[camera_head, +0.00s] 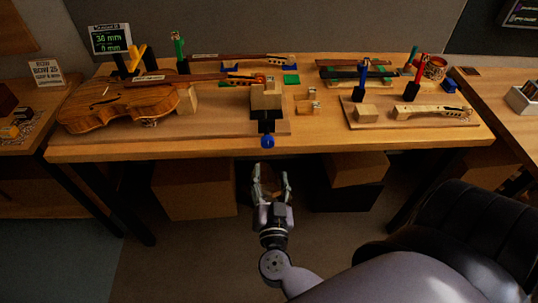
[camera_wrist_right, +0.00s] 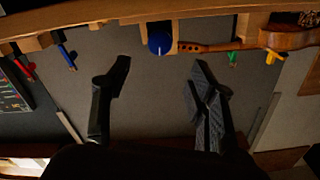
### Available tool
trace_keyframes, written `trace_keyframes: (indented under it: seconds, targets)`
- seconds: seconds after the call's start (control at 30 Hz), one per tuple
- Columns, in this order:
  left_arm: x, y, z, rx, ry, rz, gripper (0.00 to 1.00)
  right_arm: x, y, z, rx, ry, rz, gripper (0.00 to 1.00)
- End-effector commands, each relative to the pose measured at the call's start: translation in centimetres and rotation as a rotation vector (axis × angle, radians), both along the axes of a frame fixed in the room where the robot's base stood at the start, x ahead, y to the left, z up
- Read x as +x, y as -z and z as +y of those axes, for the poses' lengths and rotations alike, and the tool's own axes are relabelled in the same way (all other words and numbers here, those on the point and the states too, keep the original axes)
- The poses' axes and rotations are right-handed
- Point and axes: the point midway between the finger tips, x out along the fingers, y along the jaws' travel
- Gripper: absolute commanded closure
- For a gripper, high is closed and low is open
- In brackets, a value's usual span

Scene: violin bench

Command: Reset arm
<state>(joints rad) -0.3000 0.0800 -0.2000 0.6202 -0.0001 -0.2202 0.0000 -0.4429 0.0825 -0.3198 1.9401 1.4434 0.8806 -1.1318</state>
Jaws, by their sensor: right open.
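My right gripper (camera_head: 270,185) is open and empty in the head view, below the front edge of the workbench (camera_head: 350,145). Its two dark fingers (camera_wrist_right: 158,90) stand wide apart in the right wrist view, with nothing between them. A blue knob (camera_head: 267,142) juts from the bench's front edge just beyond the fingertips, apart from them. The blue knob also shows at the top of the right wrist view (camera_wrist_right: 159,42). A violin (camera_head: 118,104) lies on the bench at left, its neck toward the middle block (camera_head: 266,97). My left gripper is not in view.
A violin neck (camera_head: 432,112) lies on a board at right, near red (camera_head: 412,90) and blue (camera_head: 359,88) tools. A small display (camera_head: 111,38) stands at the back left. Cardboard boxes (camera_head: 195,188) sit under the bench, beside my right gripper. The floor in front is clear.

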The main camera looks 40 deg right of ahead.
Motion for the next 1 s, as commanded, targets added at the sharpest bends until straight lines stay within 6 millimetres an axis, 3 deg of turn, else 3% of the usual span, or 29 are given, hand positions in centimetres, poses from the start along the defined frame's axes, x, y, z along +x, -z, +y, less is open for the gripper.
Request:
trace_keyframes:
  seconds: [0.3, 0.37, 0.47, 0.57, 0.6, 0.73, 0.87, 1.0]
  targets:
    - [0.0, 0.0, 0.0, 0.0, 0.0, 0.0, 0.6, 0.1, 0.3, 0.1, -0.007, -0.009, 0.003, 0.47]
    - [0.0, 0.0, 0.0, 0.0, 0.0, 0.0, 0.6, 0.4, 1.1, 0.5, -0.024, -0.033, 0.01, 0.47]
    - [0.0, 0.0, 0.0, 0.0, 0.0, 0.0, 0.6, 1.1, 4.1, 2.1, -0.077, -0.128, 0.04, 0.47]
    - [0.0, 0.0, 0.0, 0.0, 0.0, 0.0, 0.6, 1.4, 9.8, 4.5, -0.139, -0.286, 0.122, 0.47]
    - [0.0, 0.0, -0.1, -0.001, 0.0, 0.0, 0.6, 1.2, 12.6, 5.6, -0.157, -0.357, 0.173, 0.47]
    - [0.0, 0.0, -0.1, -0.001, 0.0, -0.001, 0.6, -1.4, 22.0, 8.1, -0.178, -0.559, 0.371, 0.47]
    - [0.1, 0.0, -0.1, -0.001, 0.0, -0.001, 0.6, -6.1, 30.7, 9.0, -0.164, -0.706, 0.603, 0.47]
    - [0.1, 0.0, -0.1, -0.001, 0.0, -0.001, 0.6, -13.2, 38.8, 8.5, -0.128, -0.81, 0.878, 0.47]
